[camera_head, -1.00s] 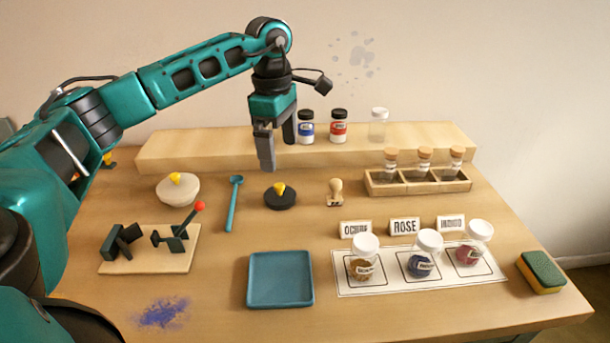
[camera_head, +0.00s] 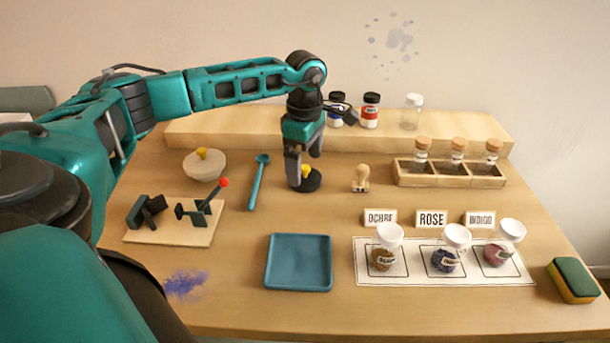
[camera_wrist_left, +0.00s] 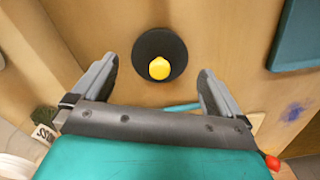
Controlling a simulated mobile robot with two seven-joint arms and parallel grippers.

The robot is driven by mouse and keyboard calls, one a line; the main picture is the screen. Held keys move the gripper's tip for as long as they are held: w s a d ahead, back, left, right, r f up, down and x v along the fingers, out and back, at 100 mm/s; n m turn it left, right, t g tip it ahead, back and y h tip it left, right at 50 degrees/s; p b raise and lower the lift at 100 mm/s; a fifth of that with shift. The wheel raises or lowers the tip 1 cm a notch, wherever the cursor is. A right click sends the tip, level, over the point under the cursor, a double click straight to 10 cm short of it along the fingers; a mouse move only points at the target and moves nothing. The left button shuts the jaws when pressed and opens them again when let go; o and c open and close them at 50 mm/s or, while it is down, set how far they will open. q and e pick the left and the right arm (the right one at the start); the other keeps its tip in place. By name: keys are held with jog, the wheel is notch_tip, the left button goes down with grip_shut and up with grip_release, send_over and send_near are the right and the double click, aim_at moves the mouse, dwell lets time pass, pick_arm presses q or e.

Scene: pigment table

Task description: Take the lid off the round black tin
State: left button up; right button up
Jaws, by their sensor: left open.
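The round black tin (camera_head: 311,183) sits on the table, its dark lid carrying a yellow knob (camera_head: 306,171). In the left wrist view the black lid (camera_wrist_left: 147,49) and its yellow knob (camera_wrist_left: 159,68) lie ahead of the fingers, roughly midway between them sideways. My left gripper (camera_head: 304,170) is open and above the tin, its fingers pointing down and partly hiding it. The open fingers (camera_wrist_left: 160,85) hold nothing. My right gripper is not in view.
A pale round pot (camera_head: 205,167) with a yellow knob and a teal spoon (camera_head: 257,184) are to the left. A wooden stamp (camera_head: 361,179) stands to the right. A blue tray (camera_head: 298,280) lies in front. A raised wooden shelf (camera_head: 240,128) runs behind.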

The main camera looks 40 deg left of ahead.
pick_arm(q)
notch_tip(320, 180, down, 2)
jog(key=c, duration=1)
jog(key=shift+r, duration=0.15)
